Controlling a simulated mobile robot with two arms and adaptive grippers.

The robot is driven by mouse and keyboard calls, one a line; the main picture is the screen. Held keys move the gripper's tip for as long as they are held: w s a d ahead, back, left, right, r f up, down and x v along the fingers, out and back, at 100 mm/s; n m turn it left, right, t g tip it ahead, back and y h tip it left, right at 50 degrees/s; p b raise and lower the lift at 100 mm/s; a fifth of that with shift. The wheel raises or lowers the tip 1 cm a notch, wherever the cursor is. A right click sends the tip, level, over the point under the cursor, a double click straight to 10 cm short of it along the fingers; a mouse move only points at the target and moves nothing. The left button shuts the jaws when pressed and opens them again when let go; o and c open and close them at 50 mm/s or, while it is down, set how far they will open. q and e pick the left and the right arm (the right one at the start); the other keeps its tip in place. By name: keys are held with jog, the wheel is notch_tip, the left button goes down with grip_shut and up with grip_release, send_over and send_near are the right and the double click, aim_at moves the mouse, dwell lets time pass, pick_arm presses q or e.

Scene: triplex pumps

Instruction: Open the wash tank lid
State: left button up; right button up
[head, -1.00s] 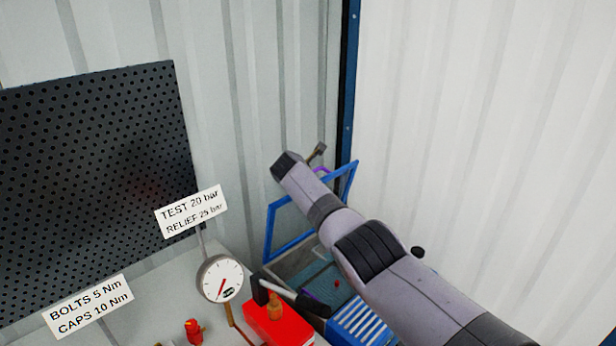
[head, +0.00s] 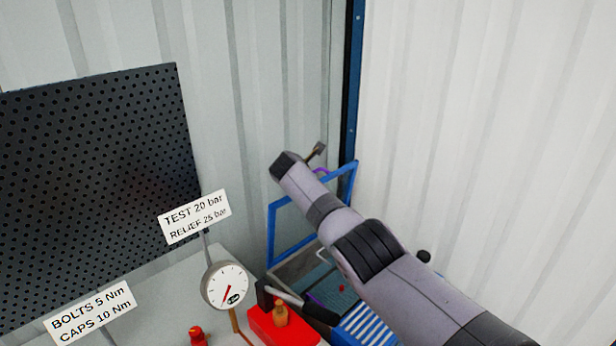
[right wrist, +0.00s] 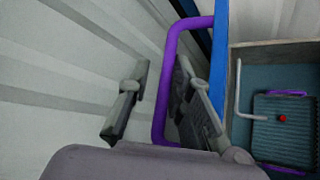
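The wash tank lid (head: 271,235), a blue frame, stands raised, nearly upright, at the back of the wash tank (head: 293,268). The tank's teal inside shows in the head view. In the right wrist view the lid is a blue edge (right wrist: 232,80) with a purple loop handle (right wrist: 170,75). My right gripper (right wrist: 160,100) is open, with one finger on each side of the handle's outer bar. In the head view my right gripper (head: 318,151) is mostly hidden behind its wrist. My left gripper is not in view.
The tank holds a basket with purple grips (right wrist: 285,167) and a bent pale rod (right wrist: 238,90). A pressure gauge (head: 224,285), a red box (head: 285,325) and signs stand at the left. Corrugated walls close in behind and right of the lid.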

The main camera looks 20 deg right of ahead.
jog(key=shift+o, duration=1.4)
jog(key=shift+w+a+f, duration=0.1)
jog(key=shift+w+f, duration=0.1)
jog(key=shift+o, duration=0.2)
jog(key=shift+s, duration=0.15)
jog(key=shift+s+f, duration=0.1)
jog(key=shift+s, duration=0.1)
